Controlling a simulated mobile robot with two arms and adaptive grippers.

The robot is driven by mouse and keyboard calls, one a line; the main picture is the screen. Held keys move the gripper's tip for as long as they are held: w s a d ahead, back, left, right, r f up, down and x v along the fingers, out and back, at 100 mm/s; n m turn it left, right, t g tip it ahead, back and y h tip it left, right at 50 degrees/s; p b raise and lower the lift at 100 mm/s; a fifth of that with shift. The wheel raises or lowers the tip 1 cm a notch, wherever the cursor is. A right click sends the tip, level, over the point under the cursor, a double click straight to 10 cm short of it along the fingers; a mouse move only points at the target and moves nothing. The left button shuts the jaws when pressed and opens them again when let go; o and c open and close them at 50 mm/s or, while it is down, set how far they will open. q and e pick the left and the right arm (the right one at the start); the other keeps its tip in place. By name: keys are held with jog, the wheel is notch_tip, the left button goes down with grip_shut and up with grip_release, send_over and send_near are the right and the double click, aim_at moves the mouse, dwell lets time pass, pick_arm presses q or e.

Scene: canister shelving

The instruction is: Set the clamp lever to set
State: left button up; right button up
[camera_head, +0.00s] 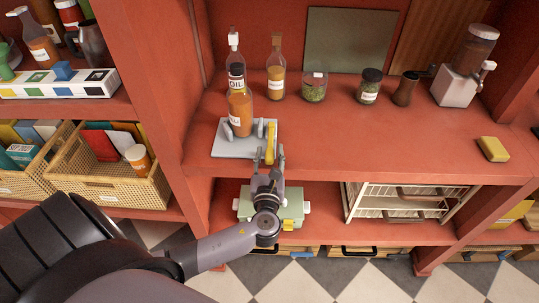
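The clamp (229,153) is a grey base plate with grey jaws near the front edge of the red shelf. An oil bottle (240,112) with an orange body stands upright between the jaws. The yellow clamp lever (271,142) is at the right side of the plate and points toward me. My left gripper (268,154) is at the near end of the lever, its two fingers apart, one on each side of it. I cannot tell whether either finger touches the lever. My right gripper is not in view.
Behind the clamp stand another bottle (276,72), glass jars (314,87) and a grinder (461,79). A yellow block (493,149) lies at the right front. Below are a pale green box (291,206) and a wire rack (407,199). The shelf right of the clamp is clear.

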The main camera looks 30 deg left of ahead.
pick_arm(q)
grip_shut()
dwell(0.6)
